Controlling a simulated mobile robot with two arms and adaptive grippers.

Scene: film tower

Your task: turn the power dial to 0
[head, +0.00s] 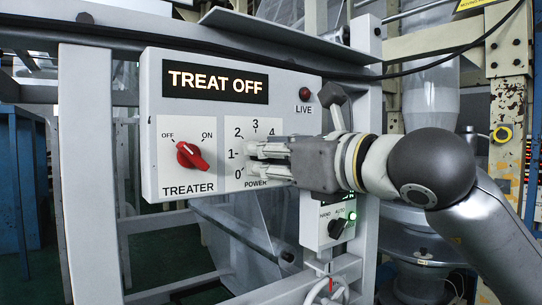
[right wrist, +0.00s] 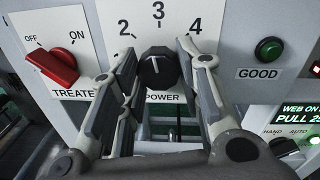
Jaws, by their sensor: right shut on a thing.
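The power dial (right wrist: 157,69) is a small black knob on a white plate marked 2, 3 and 4 in the right wrist view; the head view also shows 0 and 1. A white mark on the knob points roughly up, around 2 to 3; I cannot tell exactly where. My right gripper (head: 264,151) reaches in from the right and hides the dial in the head view. In the right wrist view its fingers (right wrist: 156,66) stand on either side of the knob, shut on it. My left gripper is not in view.
Left of the dial is the red treater switch (head: 192,155), turned toward OFF. The sign (head: 215,82) above reads TREAT OFF. A red LIVE lamp (head: 304,93) sits upper right. A green GOOD button (right wrist: 269,49) and a hand/auto panel (head: 322,237) are close by. A black cable (head: 300,69) crosses above.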

